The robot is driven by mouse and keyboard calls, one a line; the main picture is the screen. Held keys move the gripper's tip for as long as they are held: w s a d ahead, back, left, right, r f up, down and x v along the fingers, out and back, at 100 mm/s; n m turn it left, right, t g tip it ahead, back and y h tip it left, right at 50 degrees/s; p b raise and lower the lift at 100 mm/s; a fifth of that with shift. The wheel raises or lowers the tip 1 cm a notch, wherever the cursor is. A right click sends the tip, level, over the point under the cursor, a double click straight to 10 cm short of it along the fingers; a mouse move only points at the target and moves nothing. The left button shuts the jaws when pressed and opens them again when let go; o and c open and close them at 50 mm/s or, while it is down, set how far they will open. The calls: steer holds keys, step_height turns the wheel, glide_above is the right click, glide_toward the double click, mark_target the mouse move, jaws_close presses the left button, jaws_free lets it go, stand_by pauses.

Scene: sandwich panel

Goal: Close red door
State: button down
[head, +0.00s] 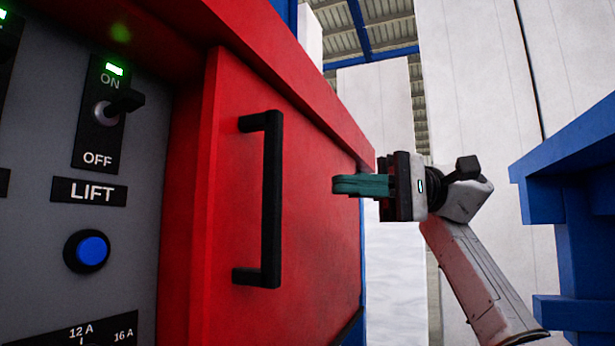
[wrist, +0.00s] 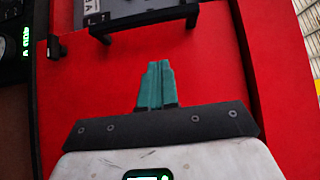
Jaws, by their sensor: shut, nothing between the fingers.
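The red door (head: 230,210) fills the middle of the head view, with a black bar handle (head: 271,200) upright on its face. The door stands at an angle to the grey panel. My gripper (head: 336,185) is to the right of the handle, in front of the door's far part, its teal fingers together and empty. In the wrist view the shut fingers (wrist: 157,66) lie over the red door surface (wrist: 100,90), pointing toward the black handle (wrist: 145,18) at the top. I cannot tell whether the fingertips touch the door.
The grey panel (head: 50,225) at left carries a LIFT switch (head: 104,112) with a green light and a blue button (head: 92,251). A red frame (head: 270,50) runs above the door. A blue structure (head: 570,190) stands at the right. Between it and the door is open space holding my arm.

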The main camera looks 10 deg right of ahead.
steer(key=s+a+p, duration=0.1)
steer(key=s+a, duration=0.3)
steer(key=a, duration=0.3)
steer(key=shift+s+a, duration=0.1)
steer(key=shift+a, duration=0.05)
stand_by(0.3)
